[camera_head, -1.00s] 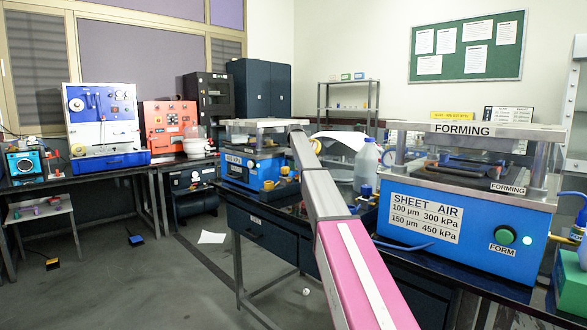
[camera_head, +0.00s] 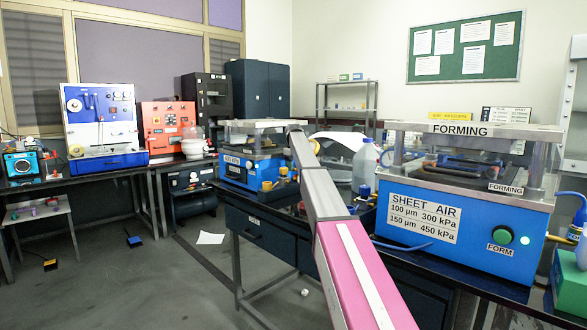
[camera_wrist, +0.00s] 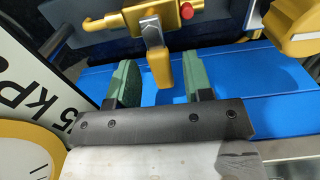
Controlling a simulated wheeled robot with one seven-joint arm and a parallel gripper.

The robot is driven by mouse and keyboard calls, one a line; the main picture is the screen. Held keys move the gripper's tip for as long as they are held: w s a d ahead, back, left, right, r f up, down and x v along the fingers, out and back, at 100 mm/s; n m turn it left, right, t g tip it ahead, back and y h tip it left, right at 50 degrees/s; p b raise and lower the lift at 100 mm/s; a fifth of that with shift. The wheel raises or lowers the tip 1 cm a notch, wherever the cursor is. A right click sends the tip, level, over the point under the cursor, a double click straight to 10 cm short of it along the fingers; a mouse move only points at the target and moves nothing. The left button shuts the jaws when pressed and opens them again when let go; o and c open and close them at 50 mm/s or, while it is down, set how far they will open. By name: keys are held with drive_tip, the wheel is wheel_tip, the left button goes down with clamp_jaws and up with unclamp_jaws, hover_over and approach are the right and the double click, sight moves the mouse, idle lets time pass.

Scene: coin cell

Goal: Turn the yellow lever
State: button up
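The yellow lever (camera_wrist: 160,69) hangs from a metal clamp on a brass-yellow valve body (camera_wrist: 128,22) in the wrist view. My gripper (camera_wrist: 162,80) is open, with one green finger to the left of the lever and one to the right. A gap shows on each side, so the fingers look clear of the lever. In the head view, my arm reaches toward the blue machine (camera_head: 237,171) on the middle bench, and my gripper cannot be made out there.
A blue panel lies beneath the fingers in the wrist view. A white label plate (camera_wrist: 38,75) and a round yellow-rimmed gauge (camera_wrist: 28,155) are at left; a yellow part (camera_wrist: 292,28) is at upper right. In the head view, a blue forming machine (camera_head: 455,258) stands at right.

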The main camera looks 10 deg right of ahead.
idle(0.3)
wheel_tip(320, 180, up, 11)
idle(0.5)
drive_tip(key=shift+s+a+f, duration=0.1)
drive_tip(key=shift+f, duration=0.05)
